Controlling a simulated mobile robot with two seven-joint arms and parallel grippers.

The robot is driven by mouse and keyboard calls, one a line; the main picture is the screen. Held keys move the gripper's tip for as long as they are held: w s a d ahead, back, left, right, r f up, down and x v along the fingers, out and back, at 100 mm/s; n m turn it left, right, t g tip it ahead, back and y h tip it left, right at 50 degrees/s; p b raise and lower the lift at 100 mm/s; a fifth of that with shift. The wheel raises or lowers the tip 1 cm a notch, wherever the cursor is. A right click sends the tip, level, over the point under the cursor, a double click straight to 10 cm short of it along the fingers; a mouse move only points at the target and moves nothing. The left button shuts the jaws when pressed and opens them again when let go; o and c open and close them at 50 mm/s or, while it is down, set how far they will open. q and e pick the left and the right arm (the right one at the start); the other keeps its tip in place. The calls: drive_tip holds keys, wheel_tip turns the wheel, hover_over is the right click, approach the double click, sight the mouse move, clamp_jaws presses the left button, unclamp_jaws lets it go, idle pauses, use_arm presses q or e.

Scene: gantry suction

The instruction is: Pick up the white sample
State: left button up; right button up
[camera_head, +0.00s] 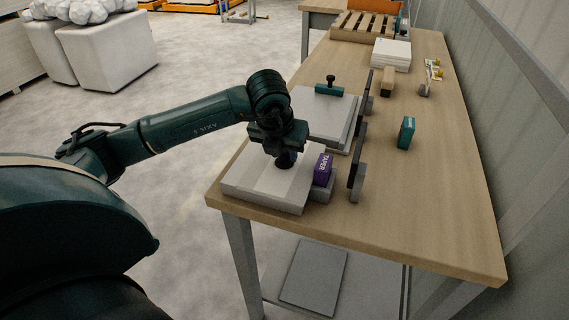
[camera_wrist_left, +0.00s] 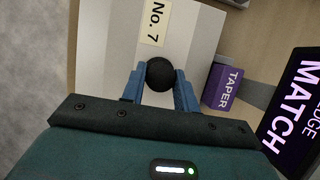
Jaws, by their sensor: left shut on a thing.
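The white sample (camera_head: 248,183) is a flat, pale block at the near left corner of the table. It also shows in the left wrist view (camera_wrist_left: 110,40), with a "No. 7" label and a round black knob (camera_wrist_left: 160,70) on top. My left gripper (camera_head: 285,160) is above it, pointing down. Its blue fingers (camera_wrist_left: 160,80) are shut on the knob from both sides. The sample looks level and at or very near the table top; I cannot tell whether there is a gap below it. My right gripper is not in view.
A purple "TAPER" block (camera_head: 323,169) stands close to the sample's right side, beside a dark upright sign (camera_head: 357,176). Behind is a grey plate stack (camera_head: 316,114) with a teal, knobbed piece (camera_head: 329,90). A teal block (camera_head: 407,132) stands right. The table's right front (camera_head: 430,220) is clear.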

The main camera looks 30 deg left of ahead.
use_arm(q)
clamp_jaws()
